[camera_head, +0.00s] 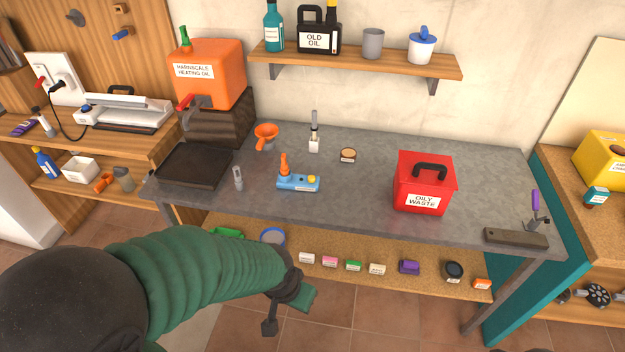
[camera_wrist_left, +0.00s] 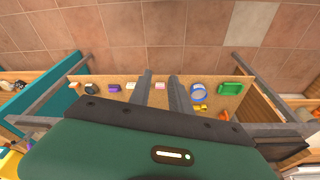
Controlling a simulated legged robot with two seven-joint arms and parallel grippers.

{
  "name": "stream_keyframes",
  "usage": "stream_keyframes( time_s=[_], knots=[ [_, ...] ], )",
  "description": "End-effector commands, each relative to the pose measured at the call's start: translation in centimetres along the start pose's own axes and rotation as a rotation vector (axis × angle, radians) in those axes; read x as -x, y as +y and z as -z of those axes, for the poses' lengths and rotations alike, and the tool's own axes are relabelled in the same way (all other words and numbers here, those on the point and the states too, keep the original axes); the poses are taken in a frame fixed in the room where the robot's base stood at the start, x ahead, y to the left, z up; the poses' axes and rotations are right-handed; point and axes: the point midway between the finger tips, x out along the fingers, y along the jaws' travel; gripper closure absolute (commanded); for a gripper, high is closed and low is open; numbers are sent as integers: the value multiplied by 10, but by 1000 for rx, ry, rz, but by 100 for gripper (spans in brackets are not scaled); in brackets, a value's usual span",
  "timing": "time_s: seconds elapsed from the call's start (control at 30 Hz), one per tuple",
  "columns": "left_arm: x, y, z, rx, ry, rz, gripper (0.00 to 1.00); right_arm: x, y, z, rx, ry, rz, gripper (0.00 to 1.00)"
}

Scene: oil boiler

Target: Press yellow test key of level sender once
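The level sender (camera_head: 298,183) is a light blue block on the grey bench, left of centre, with an orange fitting on its left end. Its yellow test key (camera_head: 311,179) is a small knob on top at the right end. My left gripper (camera_wrist_left: 160,76) shows two grey fingers with a gap between them and nothing held. In the head view, my left arm reaches in from the lower left and its hand is in front of the bench, below the top and well apart from the level sender. The level sender cannot be made out in the wrist view. My right gripper is not in view.
A red oily waste box (camera_head: 424,185) stands right of the level sender. A grey cylinder (camera_head: 238,178), an orange funnel (camera_head: 266,136) and a black tray (camera_head: 194,165) stand to its left. The lower shelf (camera_head: 330,275) holds small boxes. The bench front between sender and red box is clear.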

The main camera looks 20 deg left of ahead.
Motion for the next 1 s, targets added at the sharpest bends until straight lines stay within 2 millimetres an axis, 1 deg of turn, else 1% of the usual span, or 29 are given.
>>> stream_keyframes(
  time_s=[0.03, 0.1, 0.17, 1.0],
  knots=[
    [0, 0, 0, 0, 0, 0, 84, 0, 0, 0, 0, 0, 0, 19],
    [0, 0, 0, 0, 0, 0, 93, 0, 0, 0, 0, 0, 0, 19],
    [0, 0, 0, 0, 0, 0, 100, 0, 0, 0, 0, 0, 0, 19],
    [0, 0, 0, 0, 0, 0, 100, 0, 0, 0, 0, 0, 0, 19]
  ],
)
